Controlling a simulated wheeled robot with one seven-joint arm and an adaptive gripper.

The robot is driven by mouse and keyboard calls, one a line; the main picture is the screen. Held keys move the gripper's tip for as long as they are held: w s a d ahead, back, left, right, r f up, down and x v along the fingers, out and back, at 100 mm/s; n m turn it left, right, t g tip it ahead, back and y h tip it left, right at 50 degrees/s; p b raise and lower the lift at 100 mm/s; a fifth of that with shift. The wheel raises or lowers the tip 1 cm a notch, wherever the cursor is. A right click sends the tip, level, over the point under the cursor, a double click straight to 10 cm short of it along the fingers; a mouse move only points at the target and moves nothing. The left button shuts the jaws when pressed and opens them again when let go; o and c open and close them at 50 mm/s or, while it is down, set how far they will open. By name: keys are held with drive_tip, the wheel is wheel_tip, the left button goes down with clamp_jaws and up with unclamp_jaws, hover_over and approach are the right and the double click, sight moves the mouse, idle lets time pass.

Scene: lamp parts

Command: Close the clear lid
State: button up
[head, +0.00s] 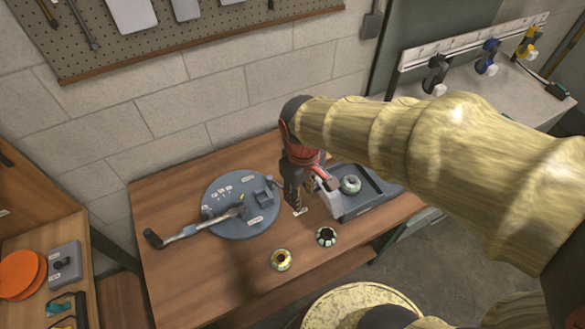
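My gripper (294,200) points down over the wooden table, between the round grey base and the blue-grey case. Its dark fingers are small here, and I cannot tell whether they are open or shut. The blue-grey case (352,209) stands just right of the gripper, partly hidden by my arm. A pale, partly see-through panel (329,198) at the case's left side may be the clear lid, but its outline and angle are unclear. I cannot tell whether the gripper touches it. A grey-green ring-shaped part (350,184) sits at the case.
The round grey base (238,222) carries small parts and a jointed lamp arm (196,230) lying across it. A block wall (200,100) stands behind.

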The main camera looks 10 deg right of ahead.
drive_tip(key=w+a+f+n+p, duration=0.1)
drive_tip(key=w+n, duration=0.1)
drive_tip(key=w+a+f+n, duration=0.1)
drive_tip(key=w+n, duration=0.1)
drive_tip(key=n, duration=0.1)
drive_tip(key=w+a+f+n+g+h+p, duration=0.1)
drive_tip(key=w+a+f+n, duration=0.1)
drive_tip(key=w+n, duration=0.1)
drive_tip(key=shift+a+p, duration=0.1)
drive_tip(key=shift+p, duration=0.25)
drive_tip(key=c, duration=0.4)
drive_tip(key=w+n, duration=0.3)
drive_tip(key=shift+a+r+n, duration=0.2)
drive_tip(key=shift+a+n, duration=0.05)
drive_tip(key=shift+n, duration=0.15)
drive_tip(key=shift+c, duration=1.1)
drive_tip(key=shift+w+r+n+t, duration=0.15)
drive_tip(key=shift+n+t, duration=0.15)
drive_tip(key=shift+n, duration=0.4)
drive_tip(key=shift+c, duration=0.6)
drive_tip(key=shift+n, duration=0.7)
clamp_jaws()
drive_tip(key=w+d+f, duration=0.1)
drive_tip(key=d+f, duration=0.3)
drive_tip(key=f, duration=0.4)
drive_tip(key=shift+d, duration=0.3)
drive_tip(key=shift+w+f, duration=0.1)
drive_tip(key=shift+w, duration=0.1)
